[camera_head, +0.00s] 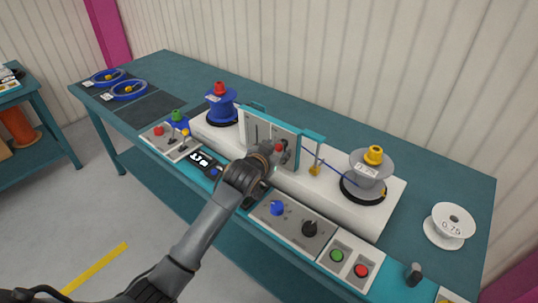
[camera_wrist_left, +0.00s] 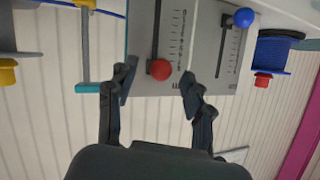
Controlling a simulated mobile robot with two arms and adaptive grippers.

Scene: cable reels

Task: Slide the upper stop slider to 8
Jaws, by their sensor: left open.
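The slider panel (camera_head: 262,128) stands upright on the white winding machine. In the left wrist view, the panel (camera_wrist_left: 200,50) has two slots with printed scales. A red knob (camera_wrist_left: 159,70) sits near the lower end of the left slot, and a blue knob (camera_wrist_left: 243,18) near the upper end of the right one. This view looks upside down compared with the head view. My left gripper (camera_wrist_left: 157,80) is open, one finger on each side of the red knob, with gaps visible. In the head view, my left gripper (camera_head: 274,156) is at the panel's front, partly covering it. The scale numbers are too small to read.
A blue reel (camera_head: 220,106) stands left of the panel and a grey reel (camera_head: 368,171) right of it. Below are a blue dial (camera_head: 277,208), a black dial (camera_head: 309,228) and push buttons (camera_head: 337,255).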

